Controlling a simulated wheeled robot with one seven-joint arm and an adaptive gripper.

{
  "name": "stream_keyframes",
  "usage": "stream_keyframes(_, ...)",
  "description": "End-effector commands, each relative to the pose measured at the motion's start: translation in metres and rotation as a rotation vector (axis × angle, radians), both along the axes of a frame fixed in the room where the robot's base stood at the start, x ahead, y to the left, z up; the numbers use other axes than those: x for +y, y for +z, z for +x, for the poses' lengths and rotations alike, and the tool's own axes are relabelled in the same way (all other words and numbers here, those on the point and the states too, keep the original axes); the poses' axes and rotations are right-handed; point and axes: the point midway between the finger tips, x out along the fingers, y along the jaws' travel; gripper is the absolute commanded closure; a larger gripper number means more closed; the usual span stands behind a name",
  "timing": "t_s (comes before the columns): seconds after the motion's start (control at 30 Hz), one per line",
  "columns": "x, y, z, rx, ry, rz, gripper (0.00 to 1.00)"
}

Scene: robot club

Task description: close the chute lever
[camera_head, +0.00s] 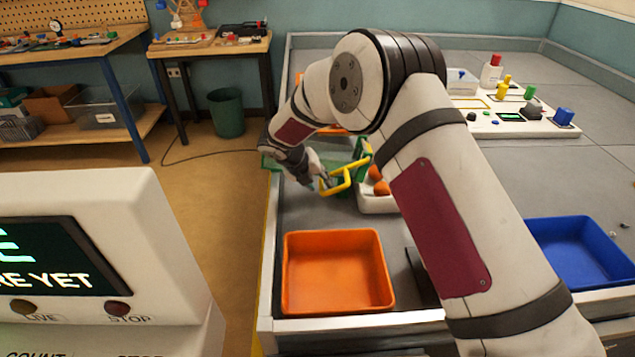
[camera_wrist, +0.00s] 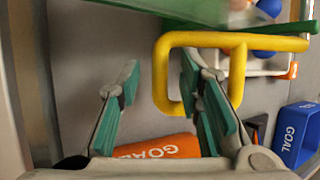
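The chute lever (camera_head: 337,187) is a bright yellow bar bent into a loop, beside the green chute (camera_head: 358,152). In the wrist view the lever (camera_wrist: 270,42) runs across the upper right, with its loop end in the middle. My gripper (camera_wrist: 160,75) is open, its teal-padded fingers apart. The left bar of the loop shows between the fingers, and the right finger overlaps the loop opening. I cannot tell whether a finger touches the bar. In the head view my gripper (camera_head: 318,182) is at the lever's left end, partly hidden by my arm.
An orange tray (camera_head: 337,272) stands in front of the lever, and a blue tray (camera_head: 580,250) at the right. A white bin (camera_head: 375,205) with orange balls is right beside the lever. A white panel with coloured pieces (camera_head: 545,128) lies farther back. A screen console (camera_head: 100,250) stands left.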

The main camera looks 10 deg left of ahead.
Motion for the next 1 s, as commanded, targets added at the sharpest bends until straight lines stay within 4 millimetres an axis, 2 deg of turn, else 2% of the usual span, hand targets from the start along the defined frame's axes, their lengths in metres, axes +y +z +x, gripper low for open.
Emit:
stream_keyframes(0.17,0.0,0.0,0.0,0.0,0.0,0.0,0.67)
stream_keyframes(0.3,0.0,0.0,0.0,0.0,0.0,0.0,0.96)
stream_keyframes(0.33,0.0,0.0,0.0,0.0,0.0,0.0,1.0)
stream_keyframes(0.73,0.0,0.005,0.0,0.003,-0.002,0.024,1.0)
stream_keyframes(1.0,0.002,0.028,-0.001,0.023,-0.005,0.162,1.0)
